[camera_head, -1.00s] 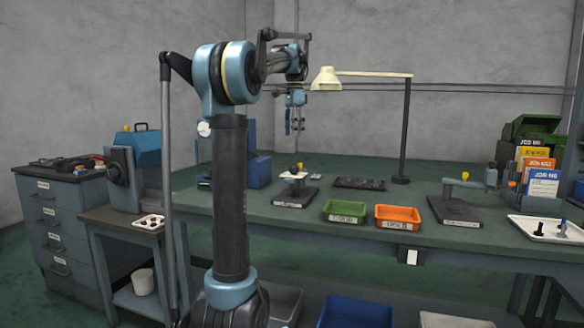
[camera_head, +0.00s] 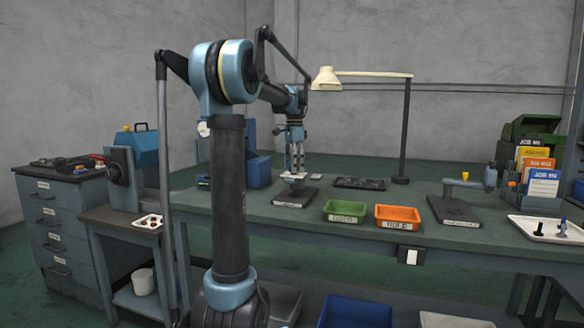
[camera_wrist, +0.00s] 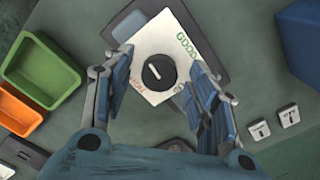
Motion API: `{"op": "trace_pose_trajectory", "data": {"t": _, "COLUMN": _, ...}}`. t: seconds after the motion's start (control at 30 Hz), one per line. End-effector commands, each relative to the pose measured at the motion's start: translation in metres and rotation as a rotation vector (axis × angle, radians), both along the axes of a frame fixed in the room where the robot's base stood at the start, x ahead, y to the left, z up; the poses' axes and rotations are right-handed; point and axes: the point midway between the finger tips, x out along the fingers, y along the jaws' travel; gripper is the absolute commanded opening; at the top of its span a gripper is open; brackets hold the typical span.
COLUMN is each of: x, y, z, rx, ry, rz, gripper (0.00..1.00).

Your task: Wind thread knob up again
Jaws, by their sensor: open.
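The thread knob (camera_wrist: 158,72) is a round black knob with a white pointer mark, in the wrist view. It sits on a white plate (camera_wrist: 150,42) with green lettering that reads GOOD at one side and red lettering at another. In the head view the knob is hidden by my gripper, and its stand has a dark base (camera_head: 295,198) on the bench. My gripper (camera_wrist: 157,78) is open, with one finger on each side of the knob in the picture and nothing held. In the head view my gripper (camera_head: 295,170) points down just above the stand; contact cannot be told.
A green bin (camera_head: 345,219) and an orange bin (camera_head: 397,225) stand right of the stand. A dark flat tray (camera_head: 360,183) lies behind them. A blue box (camera_head: 259,171) is left, and a lamp post (camera_head: 405,130) rises at the back. Another stand (camera_head: 455,211) is farther right.

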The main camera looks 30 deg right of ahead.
Motion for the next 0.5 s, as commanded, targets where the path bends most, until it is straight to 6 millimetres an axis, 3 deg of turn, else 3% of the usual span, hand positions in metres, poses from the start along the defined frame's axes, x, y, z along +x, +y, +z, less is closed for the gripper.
{"op": "trace_pose_trajectory", "data": {"t": 0.23, "x": 0.0001, "y": 0.0, "z": -0.0007, "rx": 0.0, "ry": 0.0, "rz": 0.0, "gripper": 0.52}}
{"op": "trace_pose_trajectory", "data": {"t": 0.43, "x": 0.0001, "y": -0.0001, "z": -0.0005, "rx": 0.0, "ry": 0.0, "rz": 0.0, "gripper": 0.09}}
{"op": "trace_pose_trajectory", "data": {"t": 0.5, "x": 0.0002, "y": -0.0001, "z": -0.0005, "rx": 0.0, "ry": 0.0, "rz": 0.0, "gripper": 0.08}}
